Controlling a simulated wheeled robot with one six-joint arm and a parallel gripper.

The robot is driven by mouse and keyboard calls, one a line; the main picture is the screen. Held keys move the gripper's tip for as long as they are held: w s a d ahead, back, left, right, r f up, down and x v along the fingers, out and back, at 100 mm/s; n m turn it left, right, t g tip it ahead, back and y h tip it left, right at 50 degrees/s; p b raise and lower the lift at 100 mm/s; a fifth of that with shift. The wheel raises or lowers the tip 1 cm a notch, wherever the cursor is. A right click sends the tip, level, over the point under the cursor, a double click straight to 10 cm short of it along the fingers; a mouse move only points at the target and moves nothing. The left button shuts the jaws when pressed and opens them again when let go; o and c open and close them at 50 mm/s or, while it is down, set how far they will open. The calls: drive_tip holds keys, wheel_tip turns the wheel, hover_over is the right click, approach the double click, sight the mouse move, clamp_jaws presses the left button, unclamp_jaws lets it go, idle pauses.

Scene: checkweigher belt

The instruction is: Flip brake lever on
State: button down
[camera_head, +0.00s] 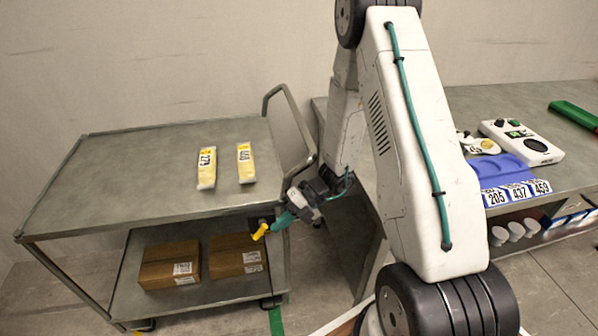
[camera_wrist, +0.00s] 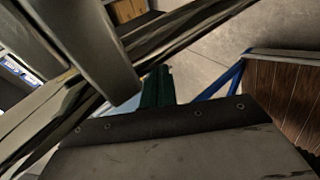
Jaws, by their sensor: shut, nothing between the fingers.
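The brake lever (camera_head: 260,232) has a yellow handle and sits by a black plate at the front right edge of the grey cart (camera_head: 110,172). My gripper (camera_head: 283,220), with teal fingers, is shut and empty right beside the lever, just to its right. Whether the fingertips touch the lever cannot be told. In the wrist view, the shut dark green fingers (camera_wrist: 157,86) point at grey metal bars. The lever cannot be made out there.
Two yellow packs, one numbered 279 (camera_head: 207,168), lie on the cart top. Cardboard boxes (camera_head: 169,265) stand on its lower shelf. The cart's handle rail (camera_head: 291,115) rises near my arm. A workbench (camera_head: 480,98) with a scale and blue tray stands at right.

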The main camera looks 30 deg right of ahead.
drive_tip(key=w+v, duration=0.1)
drive_tip(key=v, duration=1.3)
drive_tip(key=s+a+r+n+g+h, duration=0.1)
drive_tip(key=s+a+r+n+h, duration=0.1)
drive_tip(key=r+n, duration=0.6)
drive_tip(key=s+a+r+n+g+h, duration=0.1)
drive_tip(key=s+a+r+n+h, duration=0.1)
drive_tip(key=s+a+r+n, duration=0.3)
drive_tip(key=shift+s+a+r+n+g+h, duration=0.25)
drive_tip(key=shift+s+r+n+g, duration=0.2)
drive_tip(key=shift+r+n, duration=1.35)
drive_tip(key=shift+f+n, duration=0.25)
drive_tip(key=shift+n, duration=0.05)
drive_tip(key=s+a+r+n+t+h, duration=0.1)
drive_tip(key=s+r+n+h, duration=0.2)
drive_tip(key=n, duration=0.7)
drive_tip(key=s+a+r+n+t+h, duration=0.1)
drive_tip(key=s+r+n+t+h, duration=0.1)
drive_tip(key=s+r+n+h, duration=0.2)
drive_tip(key=s+r+n, duration=0.3)
drive_tip(key=s+n, duration=0.4)
drive_tip(key=s, duration=0.1)
drive_tip(key=shift+s+r, duration=0.3)
drive_tip(key=shift+s, duration=0.05)
